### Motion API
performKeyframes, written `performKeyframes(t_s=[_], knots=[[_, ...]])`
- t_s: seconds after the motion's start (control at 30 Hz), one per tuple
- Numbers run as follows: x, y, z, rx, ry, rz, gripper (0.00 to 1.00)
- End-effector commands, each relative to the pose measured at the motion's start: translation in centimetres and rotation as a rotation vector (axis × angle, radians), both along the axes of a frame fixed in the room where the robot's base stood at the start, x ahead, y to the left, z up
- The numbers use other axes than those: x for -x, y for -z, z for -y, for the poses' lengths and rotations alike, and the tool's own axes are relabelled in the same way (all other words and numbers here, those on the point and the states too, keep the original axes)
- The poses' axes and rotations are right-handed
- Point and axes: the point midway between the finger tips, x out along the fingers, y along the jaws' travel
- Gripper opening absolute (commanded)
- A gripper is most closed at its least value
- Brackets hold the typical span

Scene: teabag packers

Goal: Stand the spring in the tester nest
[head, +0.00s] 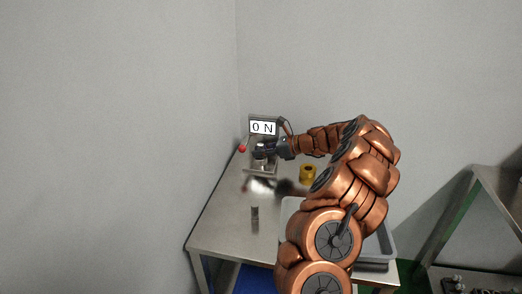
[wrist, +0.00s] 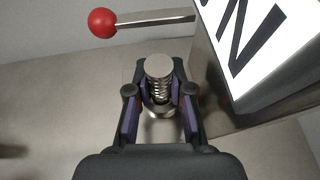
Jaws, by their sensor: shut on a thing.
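My gripper (wrist: 160,90) is shut on the coil spring (wrist: 158,87), which is between its two fingers in the wrist view. A round flat metal disc (wrist: 158,66) is over the spring's top; I cannot tell whether it touches. A pale metal ring or base shows below the spring, partly hidden, so I cannot tell whether the spring is seated in the nest. The tester (head: 263,127) has a display reading 0 N and a lever with a red ball (wrist: 102,22). In the head view my gripper (head: 264,151) is just below the display, and the spring is hidden.
A yellow ring-shaped object (head: 307,173) stands right of the tester. A small metal cylinder (head: 255,216) stands nearer on the metal table (head: 222,222). A grey tray (head: 386,250) is partly behind my arm. The table's left side is clear. A metal shelf (head: 497,190) is at far right.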

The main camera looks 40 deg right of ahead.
Motion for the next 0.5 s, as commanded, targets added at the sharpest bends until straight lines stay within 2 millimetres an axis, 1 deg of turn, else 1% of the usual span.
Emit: performKeyframes(t_s=[0.23, 0.27, 0.5], knots=[[-0.02, 0.53, -0.01, 0.000, 0.000, 0.000, 0.00], [-0.01, 0.49, -0.01, 0.001, 0.000, 0.001, 0.24], [0.00, 0.52, -0.01, 0.000, -0.001, 0.000, 0.49]])
